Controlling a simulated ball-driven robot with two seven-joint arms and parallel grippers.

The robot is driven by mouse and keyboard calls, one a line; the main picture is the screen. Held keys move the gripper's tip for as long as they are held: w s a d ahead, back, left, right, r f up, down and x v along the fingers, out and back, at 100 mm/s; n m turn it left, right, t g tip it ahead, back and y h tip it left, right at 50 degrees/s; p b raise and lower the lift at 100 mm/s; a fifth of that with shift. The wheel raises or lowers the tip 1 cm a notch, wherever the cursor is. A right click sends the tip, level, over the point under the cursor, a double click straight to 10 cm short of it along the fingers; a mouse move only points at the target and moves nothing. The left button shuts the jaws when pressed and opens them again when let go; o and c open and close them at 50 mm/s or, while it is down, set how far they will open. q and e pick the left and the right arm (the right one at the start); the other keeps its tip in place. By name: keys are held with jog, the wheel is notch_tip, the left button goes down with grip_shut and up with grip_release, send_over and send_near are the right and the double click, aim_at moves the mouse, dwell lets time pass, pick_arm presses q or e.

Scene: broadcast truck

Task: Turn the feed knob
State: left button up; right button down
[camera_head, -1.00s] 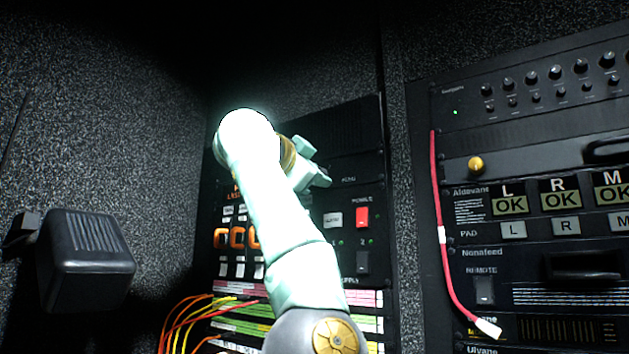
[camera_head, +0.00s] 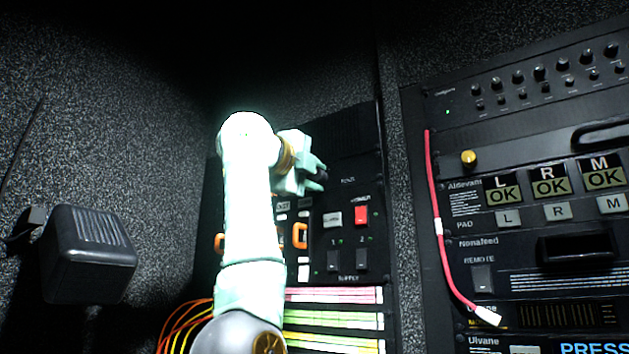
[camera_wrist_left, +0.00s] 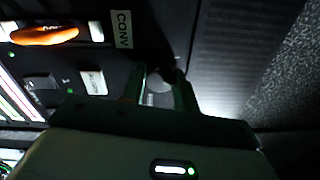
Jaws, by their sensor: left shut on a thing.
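My left gripper (camera_head: 317,178) is up against the black rack panel, with my pale arm reaching up to it from below. In the left wrist view its two fingers (camera_wrist_left: 161,88) are closed on the sides of a small round grey knob (camera_wrist_left: 168,77), which I take for the feed knob. The knob's lower part is hidden between the fingers. In the head view the fingers cover most of the knob, so its pointer and angle cannot be read.
A red switch (camera_head: 362,215) sits right below the gripper on the same panel. Orange-handled parts (camera_wrist_left: 45,34) are close by. A black box (camera_head: 88,255) sticks out at left. A red cable (camera_head: 437,200) hangs on the right rack, beside a yellow knob (camera_head: 469,157).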

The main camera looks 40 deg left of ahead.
pick_arm(q)
jog(key=m, duration=0.3)
jog(key=shift+w+f+m, duration=0.15)
jog(key=shift+f+m, duration=0.1)
jog(key=shift+m, duration=0.05)
dwell(0.3)
jog(key=o, duration=1)
jog(key=shift+r, duration=0.1)
jog(key=shift+s, duration=0.2)
jog(key=s+b, duration=0.2)
jog(key=s, duration=0.3)
jog(key=s+d+b, duration=0.1)
jog(key=s+b, duration=0.2)
jog(key=s, duration=0.2)
jog(key=s+d+b, duration=0.1)
jog(key=s+b, duration=0.1)
jog(key=s, duration=0.4)
jog(key=shift+f+b, duration=0.25)
jog(key=shift+b, duration=0.15)
